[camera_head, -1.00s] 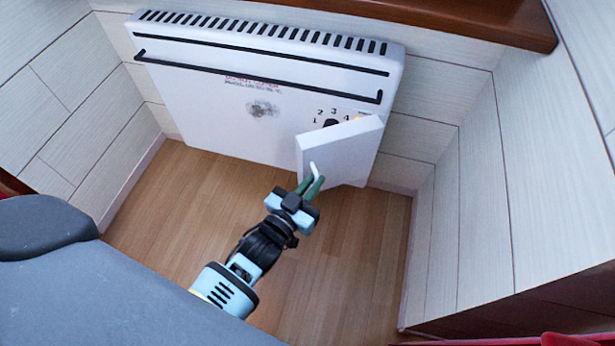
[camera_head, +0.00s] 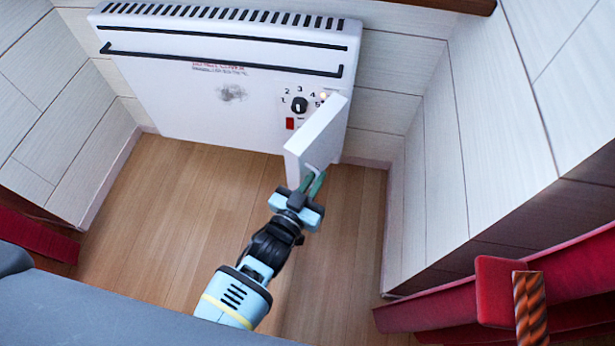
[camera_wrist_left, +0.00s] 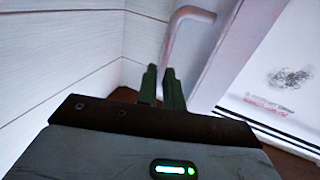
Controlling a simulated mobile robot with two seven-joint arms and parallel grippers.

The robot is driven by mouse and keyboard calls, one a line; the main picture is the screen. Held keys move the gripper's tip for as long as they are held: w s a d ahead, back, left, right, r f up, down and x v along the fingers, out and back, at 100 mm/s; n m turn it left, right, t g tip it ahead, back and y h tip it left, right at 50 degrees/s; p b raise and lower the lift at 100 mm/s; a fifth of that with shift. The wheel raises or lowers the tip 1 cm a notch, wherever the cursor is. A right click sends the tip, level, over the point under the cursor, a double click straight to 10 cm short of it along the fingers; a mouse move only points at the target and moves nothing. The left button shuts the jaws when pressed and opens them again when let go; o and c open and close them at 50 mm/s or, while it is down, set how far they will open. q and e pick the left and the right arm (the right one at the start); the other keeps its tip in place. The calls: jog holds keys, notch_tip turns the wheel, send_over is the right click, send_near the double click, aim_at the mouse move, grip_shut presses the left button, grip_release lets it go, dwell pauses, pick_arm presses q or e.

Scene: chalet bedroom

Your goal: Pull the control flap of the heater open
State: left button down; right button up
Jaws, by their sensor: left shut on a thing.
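The white heater (camera_head: 180,100) is on the back wall, with black slots along its top. Its white control flap (camera_head: 318,135) stands well out from the front, hinged on its right side. The bared panel shows a black dial (camera_head: 299,105) with numbers, a red switch (camera_head: 290,123) and a small lit lamp (camera_head: 323,96). My left gripper (camera_head: 314,180) is shut on the flap's handle at its lower edge. In the left wrist view the green fingers (camera_wrist_left: 163,86) meet the pale bent handle (camera_wrist_left: 178,38). My right gripper is not in view.
Wooden floor (camera_head: 190,200) lies clear left of my arm. A plank-clad wall (camera_head: 430,150) stands close on the right. Red fabric (camera_head: 450,312) and a twisted orange-brown piece (camera_head: 530,305) are at lower right. A grey surface (camera_head: 110,310) fills the lower left.

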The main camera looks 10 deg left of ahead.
pick_arm(q)
jog(key=shift+w+d+r, duration=0.1)
jog(key=shift+w+r, duration=0.05)
jog(key=shift+r, duration=0.05)
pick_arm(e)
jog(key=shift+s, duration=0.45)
pick_arm(q)
jog(key=c, duration=1.5)
grip_release()
jog(key=shift+f, duration=0.15)
jog(key=shift+c, duration=0.2)
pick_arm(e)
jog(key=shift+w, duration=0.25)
